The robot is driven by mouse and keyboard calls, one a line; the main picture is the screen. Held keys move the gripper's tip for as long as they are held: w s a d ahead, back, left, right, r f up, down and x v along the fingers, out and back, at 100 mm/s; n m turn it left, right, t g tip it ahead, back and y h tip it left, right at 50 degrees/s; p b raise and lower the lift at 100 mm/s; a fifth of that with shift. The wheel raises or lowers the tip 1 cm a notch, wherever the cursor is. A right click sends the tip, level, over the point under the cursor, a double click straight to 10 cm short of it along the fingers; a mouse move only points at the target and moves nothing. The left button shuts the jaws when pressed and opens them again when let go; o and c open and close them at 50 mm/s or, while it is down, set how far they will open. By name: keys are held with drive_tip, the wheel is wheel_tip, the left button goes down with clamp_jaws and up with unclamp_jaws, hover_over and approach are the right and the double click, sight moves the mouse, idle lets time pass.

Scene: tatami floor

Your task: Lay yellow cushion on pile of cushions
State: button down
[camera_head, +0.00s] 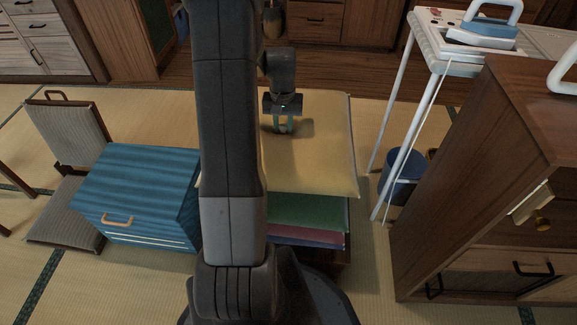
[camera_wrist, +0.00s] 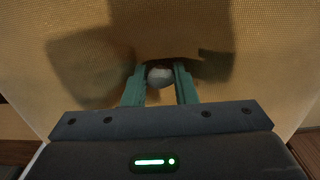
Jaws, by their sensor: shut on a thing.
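The yellow cushion (camera_head: 315,155) is a large flat square above the pile of cushions, partly hidden behind my arm. The pile shows a green cushion (camera_head: 308,212) over a reddish-purple one (camera_head: 300,236). I cannot tell whether the yellow cushion touches the green one. My gripper (camera_head: 283,128) points down at the yellow cushion and is shut on a small pale knob at its middle. In the wrist view the knob (camera_wrist: 159,76) sits between the green fingers, with the yellow cloth (camera_wrist: 240,30) spread around it.
At right are a white-legged ironing stand (camera_head: 437,60), a blue bin (camera_head: 398,177) and a wooden cabinet (camera_head: 470,150). Tatami in front at left is clear.

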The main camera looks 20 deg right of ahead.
drive_tip(key=shift+s+d+f, duration=0.2)
drive_tip(key=shift+s+d, duration=0.05)
drive_tip(key=shift+d, duration=0.25)
drive_tip(key=shift+s+d+f, duration=0.1)
drive_tip(key=shift+d+f, duration=0.05)
drive_tip(key=shift+f, duration=0.2)
wheel_tip(320, 180, down, 9)
drive_tip(key=b, duration=0.3)
drive_tip(key=shift+f+b, duration=0.1)
drive_tip(key=shift+b, duration=0.3)
drive_tip(key=shift+f, duration=0.35)
drive_tip(key=c, duration=1.2)
unclamp_jaws()
drive_tip(key=shift+o, duration=0.2)
drive_tip(key=shift+r, duration=0.15)
